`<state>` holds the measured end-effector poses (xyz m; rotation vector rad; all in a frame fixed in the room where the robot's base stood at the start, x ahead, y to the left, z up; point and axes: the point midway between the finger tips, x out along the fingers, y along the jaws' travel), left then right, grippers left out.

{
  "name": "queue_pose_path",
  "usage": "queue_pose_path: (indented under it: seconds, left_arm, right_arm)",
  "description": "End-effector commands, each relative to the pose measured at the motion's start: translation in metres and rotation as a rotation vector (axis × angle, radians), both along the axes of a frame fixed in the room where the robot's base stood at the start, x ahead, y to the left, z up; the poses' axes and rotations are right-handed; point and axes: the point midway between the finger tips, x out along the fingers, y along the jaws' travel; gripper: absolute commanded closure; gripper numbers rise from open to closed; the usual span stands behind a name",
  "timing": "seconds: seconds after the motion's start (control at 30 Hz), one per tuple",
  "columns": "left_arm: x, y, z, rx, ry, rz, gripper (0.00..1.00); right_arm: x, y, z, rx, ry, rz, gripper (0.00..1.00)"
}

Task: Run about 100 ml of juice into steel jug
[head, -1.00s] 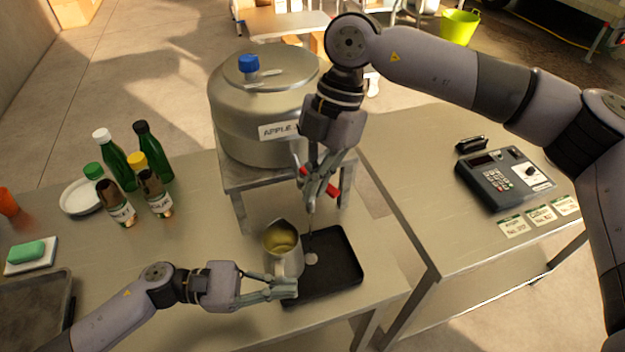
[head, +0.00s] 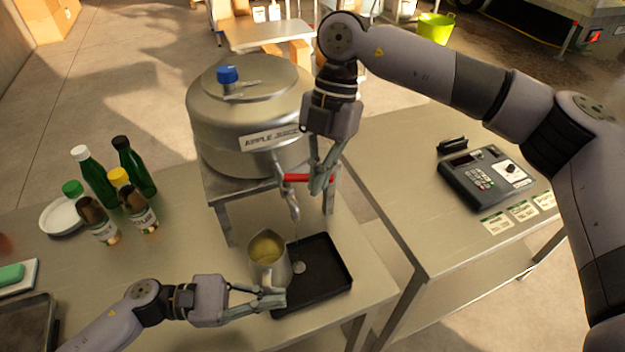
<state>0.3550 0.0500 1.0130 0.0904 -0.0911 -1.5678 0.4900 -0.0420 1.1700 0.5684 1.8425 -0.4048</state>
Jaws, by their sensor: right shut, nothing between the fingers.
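The steel jug (head: 268,262) stands upright with yellowish juice in it, at the left edge of the black drip tray (head: 336,285). My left gripper (head: 278,298) is shut on the jug's handle side. The steel juice drum (head: 240,125), labelled apple juice, sits on a stand. Its tap (head: 292,202) has a red lever (head: 297,178) lying nearly level. A faint thin line runs below the spout beside the jug; I cannot tell whether it is juice. My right gripper (head: 318,188) is shut and empty at the lever, partly covering it.
Several bottles (head: 118,178) and a white plate (head: 62,217) stand at the left. A green sponge (head: 12,273) lies at the far left. A payment terminal (head: 486,172) and label cards (head: 522,210) are on the right table. A pale round spot (head: 299,267) shows in the tray.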

Motion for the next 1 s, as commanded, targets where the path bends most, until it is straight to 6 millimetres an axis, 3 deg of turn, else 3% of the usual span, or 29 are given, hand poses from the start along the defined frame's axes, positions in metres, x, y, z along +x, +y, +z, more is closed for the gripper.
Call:
queue_pose_path:
  seconds: [0.5,1.0]
  left_arm:
    - [0.0,0.0,0.001,-0.002,-0.002,0.0,1.0]
    - [0.0,0.0,0.001,-0.002,-0.002,0.0,1.0]
  right_arm:
    - [0.017,-0.006,0.0,0.001,0.0,0.0,1.0]
    - [0.02,-0.006,0.0,0.0,0.0,0.001,1.0]
